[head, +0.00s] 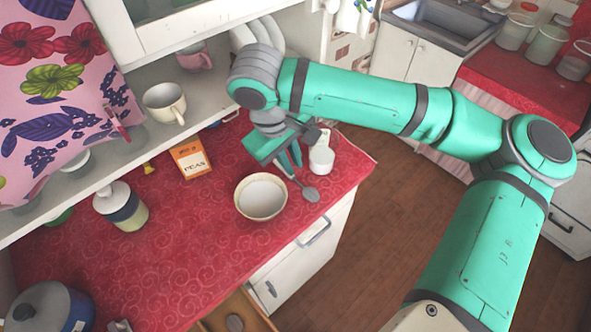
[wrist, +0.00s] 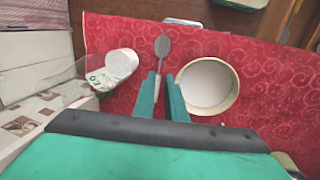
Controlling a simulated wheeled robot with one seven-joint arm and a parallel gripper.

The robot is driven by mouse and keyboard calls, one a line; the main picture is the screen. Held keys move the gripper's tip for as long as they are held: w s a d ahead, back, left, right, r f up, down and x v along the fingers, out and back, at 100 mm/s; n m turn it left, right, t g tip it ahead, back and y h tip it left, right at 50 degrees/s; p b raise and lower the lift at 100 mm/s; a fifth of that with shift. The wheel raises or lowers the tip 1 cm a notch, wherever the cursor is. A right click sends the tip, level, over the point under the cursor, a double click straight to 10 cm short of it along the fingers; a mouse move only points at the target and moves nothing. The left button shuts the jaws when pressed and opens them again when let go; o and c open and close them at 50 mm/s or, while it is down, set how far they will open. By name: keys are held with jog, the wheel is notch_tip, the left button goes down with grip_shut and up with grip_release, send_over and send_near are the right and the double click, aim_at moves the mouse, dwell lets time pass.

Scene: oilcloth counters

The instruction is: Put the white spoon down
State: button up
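The white spoon has a grey bowl (head: 311,194) and a pale handle. In the wrist view the spoon (wrist: 162,47) points away from me, its handle running between my fingertips. My gripper (head: 292,170) is over the counter's right part; in the wrist view its fingers (wrist: 162,80) flank the handle closely, with only a narrow gap between them. The gripper appears shut on the handle. The spoon's bowl is low over the red cloth; I cannot tell whether it touches. The handle's far end is hidden by my gripper.
A cream bowl (head: 261,198) stands just left of the spoon; a white container (head: 321,160) stands to its right. An orange box (head: 190,157) and a lidded jar (head: 121,206) are farther left. The red counter (head: 180,265) is clear in front. Its right edge is close.

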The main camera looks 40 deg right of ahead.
jog(key=shift+v, duration=1.2)
jog(key=shift+d, duration=0.1)
